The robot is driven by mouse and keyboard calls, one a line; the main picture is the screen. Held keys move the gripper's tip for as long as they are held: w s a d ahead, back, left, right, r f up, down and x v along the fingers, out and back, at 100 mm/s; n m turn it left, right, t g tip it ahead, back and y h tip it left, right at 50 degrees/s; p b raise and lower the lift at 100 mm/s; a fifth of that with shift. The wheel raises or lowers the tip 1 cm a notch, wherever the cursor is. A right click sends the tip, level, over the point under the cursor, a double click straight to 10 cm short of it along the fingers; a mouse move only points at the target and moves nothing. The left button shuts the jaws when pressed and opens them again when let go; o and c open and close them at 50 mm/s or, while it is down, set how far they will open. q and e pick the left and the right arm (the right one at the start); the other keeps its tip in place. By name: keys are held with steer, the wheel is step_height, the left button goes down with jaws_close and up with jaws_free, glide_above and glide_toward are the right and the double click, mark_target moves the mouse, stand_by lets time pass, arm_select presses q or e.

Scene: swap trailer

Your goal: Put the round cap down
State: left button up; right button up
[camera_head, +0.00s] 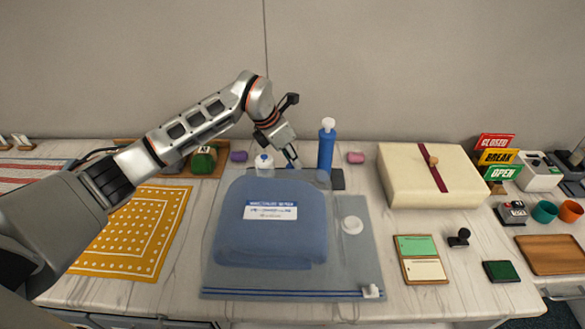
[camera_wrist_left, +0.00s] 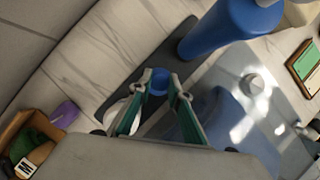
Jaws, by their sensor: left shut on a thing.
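My left gripper (camera_head: 291,158) reaches down behind the bag, between a white container and the blue bottle. It also shows in the left wrist view (camera_wrist_left: 159,80), shut on a small round blue cap (camera_wrist_left: 160,84) between its fingertips. The cap appears to be above or close to the dark grey strip (camera_wrist_left: 118,97); I cannot tell whether it touches. In the head view the cap is hard to make out. A clear bag (camera_head: 365,265) holds a folded blue blanket (camera_head: 270,245) and has a round white valve (camera_head: 352,225) on its right part. My right gripper is not in view.
A blue bottle with a white top (camera_head: 326,152) stands just right of my left gripper. A white container (camera_head: 264,166) stands to its left. Purple (camera_head: 239,156) and pink (camera_head: 356,158) items lie at the back. A cream box (camera_head: 400,175) is at the right.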

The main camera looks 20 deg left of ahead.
mark_target(292, 168)
arm_select(q)
steer(key=shift+f, duration=1.95)
steer(key=shift+f, duration=0.1)
steer(key=o, duration=0.9)
steer(key=shift+o, duration=0.2)
steer(key=v, duration=1.2)
steer(key=shift+b, duration=0.35)
